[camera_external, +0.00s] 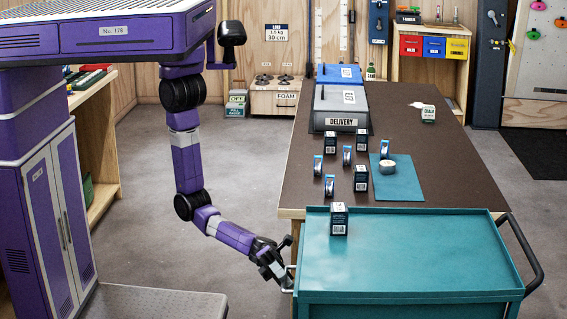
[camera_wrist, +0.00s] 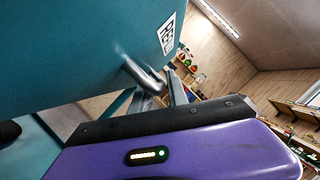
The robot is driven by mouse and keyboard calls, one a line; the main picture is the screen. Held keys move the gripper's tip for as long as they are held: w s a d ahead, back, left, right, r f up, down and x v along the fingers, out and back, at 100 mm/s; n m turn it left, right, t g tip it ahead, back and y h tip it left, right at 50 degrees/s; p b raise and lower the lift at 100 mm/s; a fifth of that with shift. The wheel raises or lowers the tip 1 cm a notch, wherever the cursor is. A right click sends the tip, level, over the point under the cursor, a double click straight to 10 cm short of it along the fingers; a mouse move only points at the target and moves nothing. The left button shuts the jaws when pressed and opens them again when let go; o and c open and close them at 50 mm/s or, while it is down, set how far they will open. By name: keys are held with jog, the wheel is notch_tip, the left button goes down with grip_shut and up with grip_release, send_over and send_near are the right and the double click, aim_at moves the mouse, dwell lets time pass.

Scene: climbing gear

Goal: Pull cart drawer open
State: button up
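The teal cart (camera_external: 410,255) stands at the front right, with its left side facing my arm. My gripper (camera_external: 284,277) is low at that left side, close against a pale metal handle (camera_external: 292,268). In the wrist view the cart's teal face (camera_wrist: 75,45) fills the upper left, and the silver handle (camera_wrist: 143,76) sticks out of it. One grey finger of my gripper (camera_wrist: 168,92) shows just right of the handle, very near it. The other finger is not clearly seen, so I cannot tell whether the handle is gripped. The drawer front and any gap are not distinct.
A small dark box (camera_external: 339,219) stands on the cart top. Behind is a brown table (camera_external: 440,165) with several small boxes, tape rolls, a teal mat (camera_external: 405,185) and a grey delivery bin (camera_external: 340,108).

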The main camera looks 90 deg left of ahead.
jog(key=shift+d, duration=0.15)
grip_shut()
jog(key=shift+w, duration=0.1)
dwell(1.3)
